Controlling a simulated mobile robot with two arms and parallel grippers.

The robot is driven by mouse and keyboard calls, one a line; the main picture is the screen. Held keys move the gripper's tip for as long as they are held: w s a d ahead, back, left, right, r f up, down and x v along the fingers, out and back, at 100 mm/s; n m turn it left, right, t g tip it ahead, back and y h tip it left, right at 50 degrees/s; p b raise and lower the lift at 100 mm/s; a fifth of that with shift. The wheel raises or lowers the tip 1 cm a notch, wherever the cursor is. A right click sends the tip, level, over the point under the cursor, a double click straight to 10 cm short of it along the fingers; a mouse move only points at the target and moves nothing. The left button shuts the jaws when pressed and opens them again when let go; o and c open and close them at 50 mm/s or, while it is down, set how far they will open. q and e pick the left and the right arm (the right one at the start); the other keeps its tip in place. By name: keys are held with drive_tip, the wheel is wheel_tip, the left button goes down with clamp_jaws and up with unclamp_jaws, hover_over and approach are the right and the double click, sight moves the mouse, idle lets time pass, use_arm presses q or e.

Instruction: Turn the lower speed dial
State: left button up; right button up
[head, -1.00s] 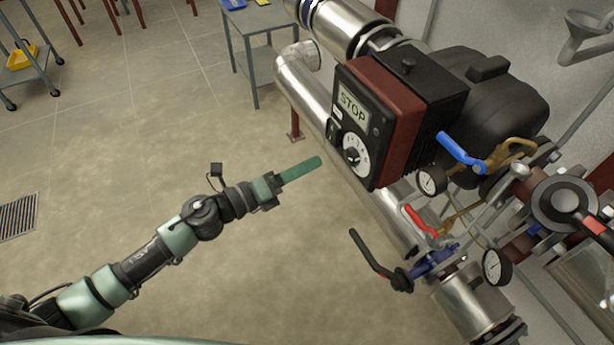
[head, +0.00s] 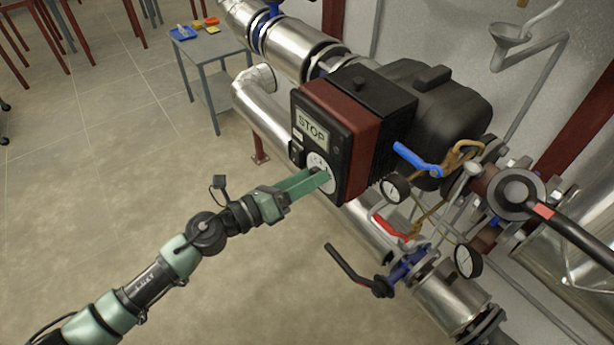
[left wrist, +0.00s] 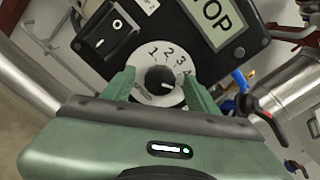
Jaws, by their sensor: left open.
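The lower speed dial (left wrist: 158,78) is a black knob on a white round scale with numbers, in the left wrist view. It sits on the black front of a dark red and black control box (head: 342,110). In the head view the white scale (head: 322,172) is partly hidden by my left gripper (head: 324,177). My left gripper is open, its green fingers at the dial; in the left wrist view one finger shows on each side of the knob. I cannot tell whether they touch it. My right gripper is not in view.
A STOP display (head: 312,128) and a black rocker switch (left wrist: 112,32) are on the same panel. A black lever (head: 352,268), a red-handled valve (head: 392,228) and gauges (head: 468,261) stand to the lower right. Steel pipes run behind the box.

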use_arm(q)
clamp_jaws()
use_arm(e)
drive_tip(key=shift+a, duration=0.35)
use_arm(q)
drive_tip(key=shift+n, duration=0.3)
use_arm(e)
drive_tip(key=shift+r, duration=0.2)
use_arm(q)
drive_tip(key=shift+n+p, duration=1.7)
drive_tip(key=shift+n, duration=0.9)
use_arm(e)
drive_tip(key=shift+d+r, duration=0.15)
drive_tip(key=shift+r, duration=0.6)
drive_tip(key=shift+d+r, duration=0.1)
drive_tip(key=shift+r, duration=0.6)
use_arm(q)
drive_tip(key=shift+f, duration=0.1)
